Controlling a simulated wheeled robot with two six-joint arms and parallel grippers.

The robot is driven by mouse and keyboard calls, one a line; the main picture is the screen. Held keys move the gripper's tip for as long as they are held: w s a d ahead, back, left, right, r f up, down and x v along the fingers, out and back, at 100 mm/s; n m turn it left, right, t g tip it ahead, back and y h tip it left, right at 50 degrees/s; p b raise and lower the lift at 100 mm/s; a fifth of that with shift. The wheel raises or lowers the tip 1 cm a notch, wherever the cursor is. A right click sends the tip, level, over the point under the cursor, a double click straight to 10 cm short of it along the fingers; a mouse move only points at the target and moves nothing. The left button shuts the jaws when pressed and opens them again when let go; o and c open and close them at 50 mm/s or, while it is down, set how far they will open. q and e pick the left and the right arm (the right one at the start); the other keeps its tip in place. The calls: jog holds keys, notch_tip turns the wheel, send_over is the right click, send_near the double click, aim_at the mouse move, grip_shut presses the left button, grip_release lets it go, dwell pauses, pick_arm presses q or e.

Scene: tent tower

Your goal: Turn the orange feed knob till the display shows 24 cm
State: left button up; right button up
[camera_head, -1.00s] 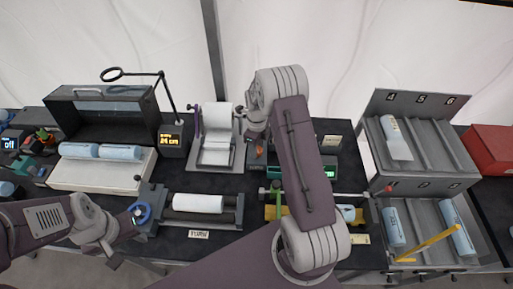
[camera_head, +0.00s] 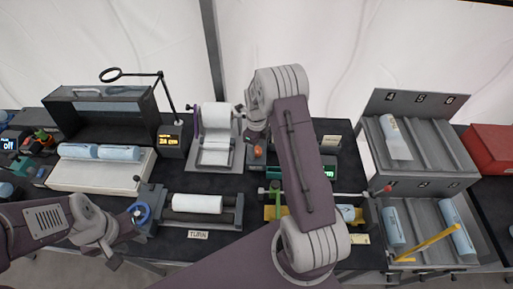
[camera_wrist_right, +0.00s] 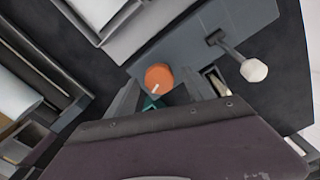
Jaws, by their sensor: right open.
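The orange feed knob (camera_head: 258,150) sits on a grey panel right of the paper roll stand. In the right wrist view the knob (camera_wrist_right: 158,78) is round with a short white mark toward its lower edge. My right gripper (camera_head: 256,128) is just above it in the head view. Its fingers (camera_wrist_right: 165,98) are open on either side of the knob, apart from it as far as I can see. The display (camera_head: 170,140) shows small yellow figures that look like 24 cm, hard to read surely.
The paper roll stand (camera_head: 215,150) is left of the knob. A pale lever knob (camera_wrist_right: 255,70) stands right of it in the wrist view. A roller unit (camera_head: 200,210) lies in front; a numbered rack (camera_head: 415,145) stands at the right.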

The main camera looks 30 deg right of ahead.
aim_at(257, 149)
notch_tip(257, 149, up, 9)
jog(key=shift+f+b, duration=0.2)
jog(key=shift+b, duration=0.5)
